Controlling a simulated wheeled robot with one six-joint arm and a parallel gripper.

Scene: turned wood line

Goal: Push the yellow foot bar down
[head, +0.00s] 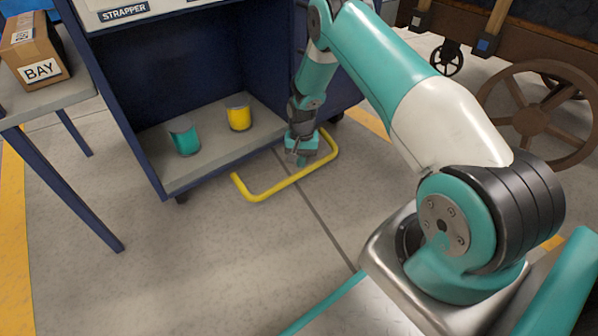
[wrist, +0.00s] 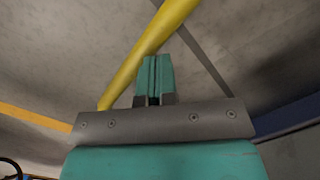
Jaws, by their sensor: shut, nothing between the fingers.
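The yellow foot bar (head: 282,184) is a U-shaped tube that sticks out low from the front of the dark blue strapper cabinet (head: 122,110). My gripper (head: 302,160) points down at the bar's right part, close to it. In the wrist view, the bar (wrist: 150,50) runs diagonally behind the shut teal fingers (wrist: 155,75). The fingers are shut with nothing between them. I cannot tell whether the fingertips touch the bar.
A teal spool (head: 184,138) and a yellow spool (head: 239,115) stand on the cabinet's low shelf. A table (head: 58,98) with a BAY box (head: 35,55) is at the left. A wheeled wooden cart (head: 535,110) stands at the right. The floor before the bar is clear.

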